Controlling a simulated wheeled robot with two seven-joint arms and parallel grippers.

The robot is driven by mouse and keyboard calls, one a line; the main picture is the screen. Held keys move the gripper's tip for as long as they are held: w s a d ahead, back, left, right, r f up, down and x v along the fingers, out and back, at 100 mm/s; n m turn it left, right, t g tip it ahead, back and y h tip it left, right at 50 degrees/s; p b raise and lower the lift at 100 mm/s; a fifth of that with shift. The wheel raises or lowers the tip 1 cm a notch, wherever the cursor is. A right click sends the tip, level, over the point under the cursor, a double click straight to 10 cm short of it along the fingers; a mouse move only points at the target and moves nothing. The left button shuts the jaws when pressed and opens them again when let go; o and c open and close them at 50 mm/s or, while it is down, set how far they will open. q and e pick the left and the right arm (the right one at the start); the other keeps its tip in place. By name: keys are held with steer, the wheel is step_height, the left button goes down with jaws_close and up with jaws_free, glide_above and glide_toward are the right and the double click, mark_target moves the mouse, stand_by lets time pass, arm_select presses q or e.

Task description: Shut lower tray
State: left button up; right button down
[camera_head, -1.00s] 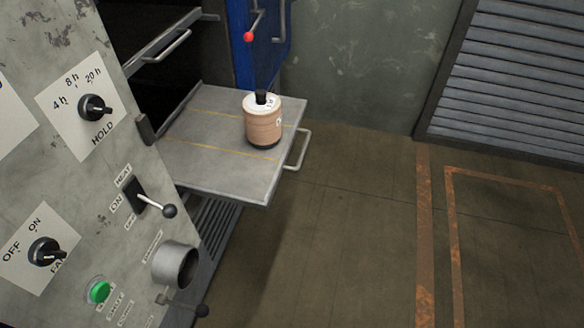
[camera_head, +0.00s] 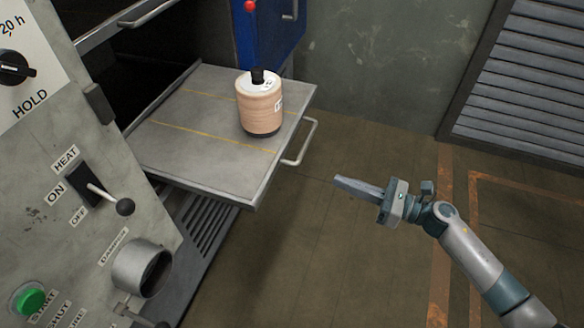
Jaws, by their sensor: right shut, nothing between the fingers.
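The lower tray (camera_head: 205,165) is a grey metal shelf with yellow lines, pulled out of the oven at the left. Its bar handle (camera_head: 303,143) sticks out from its right front edge. A tan stack of flap discs (camera_head: 260,103) with a black top stands upright on the tray near its outer end. My right gripper (camera_head: 338,182) comes in from the lower right. It is shut and empty, its fingers pointing left, to the right of and below the handle in the picture, apart from it. My left gripper is not in view.
The control panel (camera_head: 60,190) with knobs, a heat switch and a green button fills the left. An upper tray handle (camera_head: 147,14) shows at the top. A blue door (camera_head: 275,30) stands open behind the tray. Floor right of the tray is clear.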

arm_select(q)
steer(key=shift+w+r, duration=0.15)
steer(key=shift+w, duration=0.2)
arm_select(e)
steer(key=n+g, duration=0.1)
steer(key=s+r+n, duration=0.1)
steer(key=n, duration=0.1)
steer(key=shift+s+a+r+n+g, duration=0.1)
steer(key=shift+a+r+n+g, duration=0.05)
steer(key=shift+a+n+g, duration=0.2)
steer(key=shift+a, duration=0.15)
steer(key=p, duration=0.4)
glide_toward(277, 166)
steer(key=x, duration=0.5)
steer(key=shift+s+r, duration=0.15)
steer(key=shift+r, duration=0.15)
steer(key=shift+x, duration=0.75)
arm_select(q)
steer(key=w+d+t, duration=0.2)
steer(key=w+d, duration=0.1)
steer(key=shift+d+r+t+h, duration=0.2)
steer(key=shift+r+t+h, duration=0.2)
arm_select(e)
steer(key=shift+f, duration=0.15)
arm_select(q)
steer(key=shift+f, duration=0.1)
